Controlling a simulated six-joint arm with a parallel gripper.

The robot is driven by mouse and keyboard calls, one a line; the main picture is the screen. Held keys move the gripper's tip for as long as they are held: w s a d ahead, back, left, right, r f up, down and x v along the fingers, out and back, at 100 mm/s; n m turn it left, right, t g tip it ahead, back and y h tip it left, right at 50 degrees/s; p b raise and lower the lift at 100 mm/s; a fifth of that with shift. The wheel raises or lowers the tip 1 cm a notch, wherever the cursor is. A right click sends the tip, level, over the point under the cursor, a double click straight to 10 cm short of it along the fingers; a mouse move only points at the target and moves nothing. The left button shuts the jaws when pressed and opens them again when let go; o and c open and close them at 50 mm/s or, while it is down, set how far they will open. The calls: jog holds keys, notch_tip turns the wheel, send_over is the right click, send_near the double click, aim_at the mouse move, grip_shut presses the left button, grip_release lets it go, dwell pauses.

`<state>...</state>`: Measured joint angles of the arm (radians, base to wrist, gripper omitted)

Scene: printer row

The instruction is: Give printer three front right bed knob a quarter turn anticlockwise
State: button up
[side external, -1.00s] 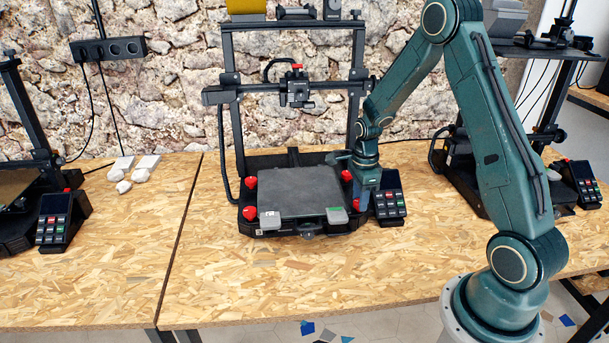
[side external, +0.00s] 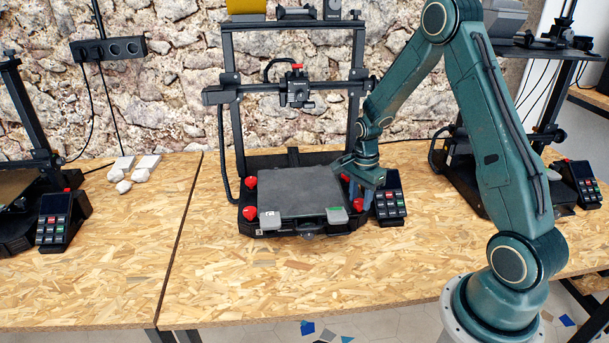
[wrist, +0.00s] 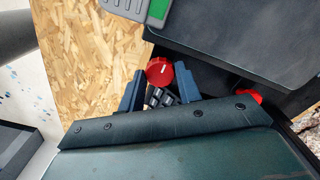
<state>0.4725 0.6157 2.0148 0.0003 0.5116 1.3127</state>
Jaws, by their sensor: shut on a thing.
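The middle printer has a dark grey bed (side external: 298,193) with red knobs at its corners. Its front right knob (side external: 358,204) shows beside my gripper (side external: 366,200), which points down at that corner. In the wrist view the same red knob (wrist: 160,70), with a pale pointer line, sits between the two blue fingers of my gripper (wrist: 160,84). The fingers are shut on it, one at each side. The rear right knob (side external: 346,178) is partly hidden behind my gripper, and a red knob also shows at the right in the wrist view (wrist: 248,96).
A control panel (side external: 390,199) with coloured keys stands close to the right of my gripper. A green-marked grey clip (side external: 337,215) is on the bed's front right edge. Other printers stand left (side external: 40,200) and right (side external: 465,165). The front bench (side external: 270,275) is clear.

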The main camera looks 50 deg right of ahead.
aim_at(360, 201)
dwell(0.3)
jog(key=o, duration=1)
jog(key=m, duration=0.5)
jog(key=shift+m, duration=0.3)
notch_tip(360, 201, up, 14)
dwell(0.5)
dwell(0.4)
